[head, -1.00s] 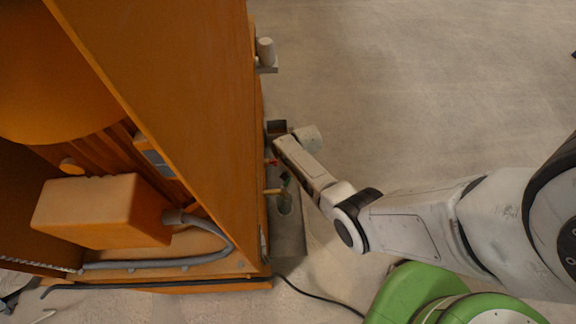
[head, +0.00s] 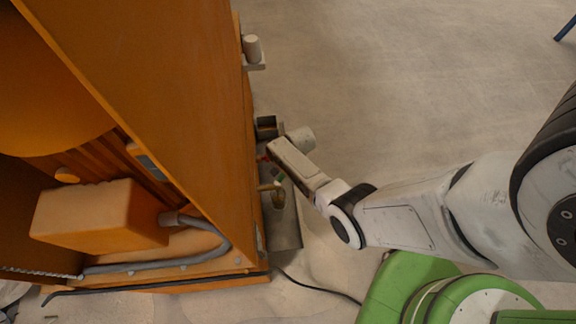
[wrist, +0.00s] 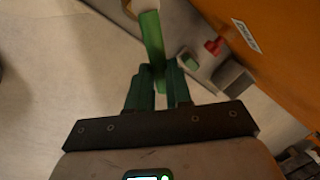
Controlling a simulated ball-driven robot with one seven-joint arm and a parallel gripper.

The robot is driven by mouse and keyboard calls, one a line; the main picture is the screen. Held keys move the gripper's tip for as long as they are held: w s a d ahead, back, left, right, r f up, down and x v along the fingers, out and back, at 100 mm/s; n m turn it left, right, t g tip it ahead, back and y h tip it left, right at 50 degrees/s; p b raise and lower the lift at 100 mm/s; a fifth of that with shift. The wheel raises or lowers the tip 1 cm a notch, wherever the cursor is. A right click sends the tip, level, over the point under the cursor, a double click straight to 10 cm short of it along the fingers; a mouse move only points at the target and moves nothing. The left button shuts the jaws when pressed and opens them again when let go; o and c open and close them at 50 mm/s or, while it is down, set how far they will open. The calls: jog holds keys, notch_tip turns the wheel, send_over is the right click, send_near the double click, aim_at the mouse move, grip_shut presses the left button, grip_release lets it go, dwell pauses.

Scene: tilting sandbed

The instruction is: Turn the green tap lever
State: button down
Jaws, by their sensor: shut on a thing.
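The green tap lever (wrist: 152,38) is a long green bar in the wrist view, running from the top edge down to my gripper (wrist: 159,74). My gripper's dark green fingers are shut on the lever's near end, one finger on each side. The lever's far end meets a pale round part at the top of the picture. In the head view my wrist comes in from the right to the side of the orange cabinet, and it partly hides the taps. A brass-coloured fitting (head: 277,192) shows just below it there.
A small red handle (wrist: 214,46) and a short green piece (wrist: 190,63) sit right of the lever. A grey box (wrist: 233,78) is beyond them. The orange cabinet (head: 170,110) stands close on the left. A black cable (head: 318,291) lies on the sandy floor; the floor above my arm is clear.

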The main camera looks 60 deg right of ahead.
jog(key=c, duration=1)
grip_release()
jog(key=shift+c, duration=0.2)
notch_tip(320, 180, up, 11)
jog(key=s+p, duration=0.2)
jog(key=p, duration=0.2)
jog(key=shift+f+p, duration=0.2)
jog(key=shift+p, duration=0.15)
jog(key=shift+a, duration=0.1)
